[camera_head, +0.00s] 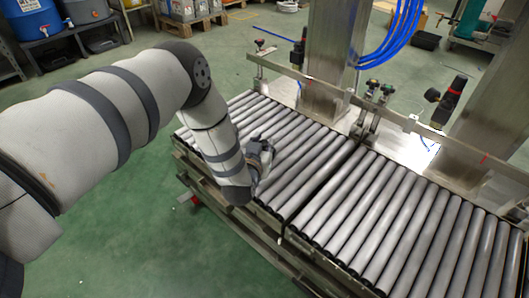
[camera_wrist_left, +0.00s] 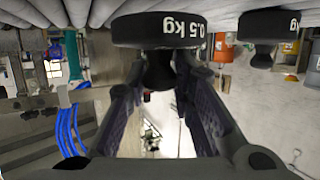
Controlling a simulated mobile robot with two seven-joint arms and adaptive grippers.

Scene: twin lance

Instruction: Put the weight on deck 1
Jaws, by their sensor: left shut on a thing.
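My left gripper (camera_head: 262,158) is low over the left roller deck (camera_head: 290,150) in the head view. In the left wrist view the picture is upside down, and the left gripper (camera_wrist_left: 163,75) is shut on the knob of a dark weight (camera_wrist_left: 157,29) marked 0.5 kg. The weight's base is at or close to the rollers; I cannot tell whether it touches them. A second dark weight (camera_wrist_left: 268,24) is beside it at the right. In the head view the weights cannot be made out by the gripper. I see no number on either deck. My right gripper is not in view.
A second roller deck (camera_head: 420,215) adjoins at the right across a dark gap. A metal rail with clamps (camera_head: 372,115) and steel columns (camera_head: 333,45) line the far side. Blue hoses (camera_head: 395,35) hang above. The visible rollers on both decks look clear.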

